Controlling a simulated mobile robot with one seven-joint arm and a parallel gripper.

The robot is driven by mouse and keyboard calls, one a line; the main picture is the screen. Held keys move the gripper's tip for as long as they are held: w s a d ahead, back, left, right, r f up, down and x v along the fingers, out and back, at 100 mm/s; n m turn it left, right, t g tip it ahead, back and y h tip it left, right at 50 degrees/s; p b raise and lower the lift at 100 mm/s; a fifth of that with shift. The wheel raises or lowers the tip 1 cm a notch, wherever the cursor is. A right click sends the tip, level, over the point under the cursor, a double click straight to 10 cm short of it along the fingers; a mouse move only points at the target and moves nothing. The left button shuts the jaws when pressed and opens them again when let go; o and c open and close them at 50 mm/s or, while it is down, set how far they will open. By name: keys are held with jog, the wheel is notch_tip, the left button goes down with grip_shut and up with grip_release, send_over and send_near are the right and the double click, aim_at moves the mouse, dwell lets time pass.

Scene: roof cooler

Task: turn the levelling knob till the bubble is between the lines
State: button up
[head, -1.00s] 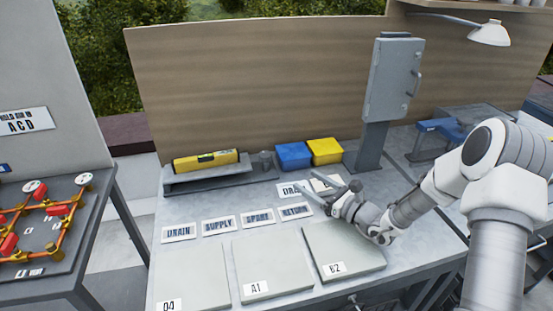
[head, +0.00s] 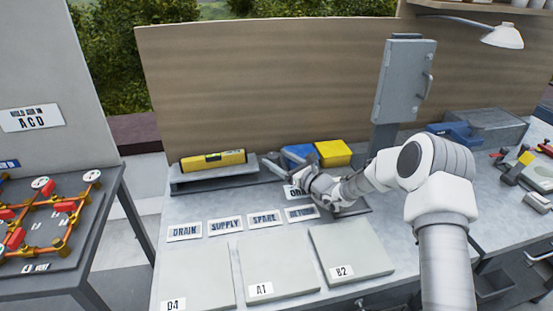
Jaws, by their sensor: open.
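The yellow spirit level (head: 213,160) lies on a grey levelling plate (head: 205,183) at the back of the bench. Its vial is a small dark mark, and the bubble is too small to read. The levelling knob stood at the plate's right end; now my gripper's fingers cover that spot and I cannot make it out clearly. My gripper (head: 279,162) is open, its fingers pointing left toward the plate's right end. I cannot tell whether they stand around the knob or short of it.
A grey cabinet on a post (head: 404,80) rises to the right. Label plates, such as DRAIN (head: 184,232), and flat panels, such as A1 (head: 278,265), lie in front.

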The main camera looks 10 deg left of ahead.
jog(key=shift+w+a, duration=0.3)
jog(key=shift+a, duration=0.15)
grip_shut()
